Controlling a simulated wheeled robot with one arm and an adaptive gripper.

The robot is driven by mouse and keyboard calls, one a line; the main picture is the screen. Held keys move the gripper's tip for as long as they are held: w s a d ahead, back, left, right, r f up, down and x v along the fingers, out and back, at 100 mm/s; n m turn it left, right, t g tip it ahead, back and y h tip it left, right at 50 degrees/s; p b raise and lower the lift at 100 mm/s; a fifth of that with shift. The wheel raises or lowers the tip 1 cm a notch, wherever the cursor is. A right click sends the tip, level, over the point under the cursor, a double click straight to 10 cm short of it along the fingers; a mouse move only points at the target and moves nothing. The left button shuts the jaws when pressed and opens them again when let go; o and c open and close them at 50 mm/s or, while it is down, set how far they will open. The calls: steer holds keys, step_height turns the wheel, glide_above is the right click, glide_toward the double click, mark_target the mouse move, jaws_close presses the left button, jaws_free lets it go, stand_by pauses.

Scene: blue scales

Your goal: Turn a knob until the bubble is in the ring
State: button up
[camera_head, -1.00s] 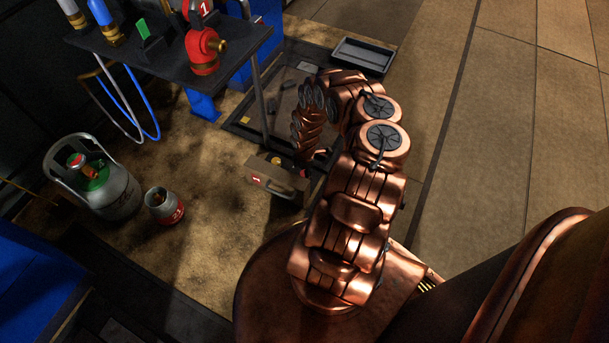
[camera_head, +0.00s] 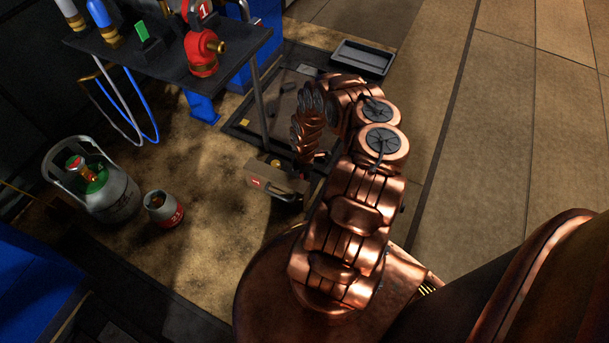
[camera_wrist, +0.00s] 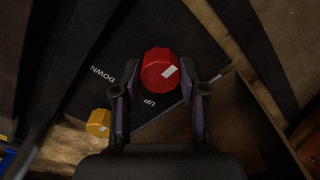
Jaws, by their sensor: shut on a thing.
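In the wrist view a red faceted knob (camera_wrist: 158,66) with a pale mark on its top sits between the two fingertips of my gripper (camera_wrist: 160,86). My gripper is shut on this red knob. A yellow knob (camera_wrist: 97,122) lies lower left, outside the fingers. White words DOWN (camera_wrist: 103,74) and UP (camera_wrist: 150,103) are printed on the dark surface beside the red knob. In the head view my arm hides the knob and most of the gripper. I cannot make out the bubble or the ring in either view.
A dark shelf (camera_head: 150,75) with red and blue fittings stands at upper left. A gas cylinder (camera_head: 118,200) and a small canister (camera_head: 165,210) stand on the floor at left. The floor at right is clear.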

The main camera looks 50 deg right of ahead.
steer(key=shift+m, duration=0.3)
steer(key=m+p, duration=0.3)
steer(key=m, duration=0.1)
steer(key=shift+a+r, duration=0.1)
steer(key=m+p, duration=0.1)
steer(key=m, duration=0.2)
steer(key=shift+p, duration=0.4)
steer(key=shift+m+p, duration=0.4)
steer(key=shift+m, duration=0.6)
steer(key=o, duration=1.1)
steer(key=shift+o, duration=0.2)
